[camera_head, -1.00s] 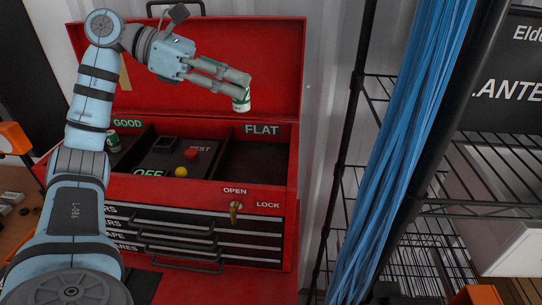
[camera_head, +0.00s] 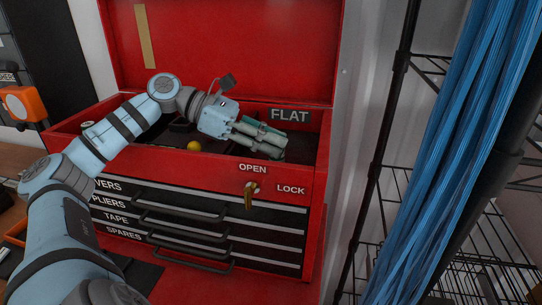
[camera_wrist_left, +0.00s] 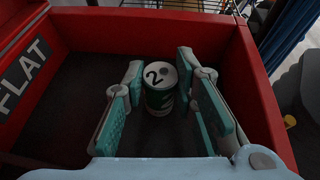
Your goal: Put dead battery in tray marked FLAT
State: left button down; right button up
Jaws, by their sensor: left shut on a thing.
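The battery (camera_wrist_left: 160,92) is a green and white can with a "2" on its pale top. It stands about upright between the fingers of my left gripper (camera_wrist_left: 165,95) in the left wrist view, low inside the FLAT tray (camera_wrist_left: 85,90). In the head view my left gripper (camera_head: 272,146) reaches down into the compartment under the FLAT label (camera_head: 289,115), shut on the battery, which its fingers hide there. Whether the battery touches the tray floor cannot be told. My right gripper is not in view.
The red toolbox (camera_head: 225,60) has its lid up behind my left arm. A yellow button (camera_head: 194,146) sits left of my gripper. Labelled drawers and a lock key (camera_head: 251,190) are below. A wire shelf with blue cables (camera_head: 450,130) stands at the right.

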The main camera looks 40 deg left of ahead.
pick_arm(q)
jog(key=shift+s+d+f, duration=0.15)
jog(key=shift+s, duration=0.15)
jog(key=c, duration=1.8)
grip_release()
jog(key=shift+s, duration=0.15)
jog(key=o, duration=0.4)
jog(key=shift+p, duration=0.3)
jog(key=shift+o, duration=0.5)
jog(key=shift+w+a, duration=0.2)
jog(key=shift+w, duration=0.1)
jog(key=shift+s+a, duration=0.1)
jog(key=shift+s, duration=0.1)
jog(key=b+v, duration=0.3)
jog(key=v, duration=0.1)
jog(key=shift+s+a+b, duration=0.2)
jog(key=shift+a+b, duration=0.1)
jog(key=v, duration=0.4)
jog(key=p+v, duration=0.1)
jog(key=v, duration=0.2)
jog(key=shift+r, duration=0.4)
jog(key=shift+d, duration=0.1)
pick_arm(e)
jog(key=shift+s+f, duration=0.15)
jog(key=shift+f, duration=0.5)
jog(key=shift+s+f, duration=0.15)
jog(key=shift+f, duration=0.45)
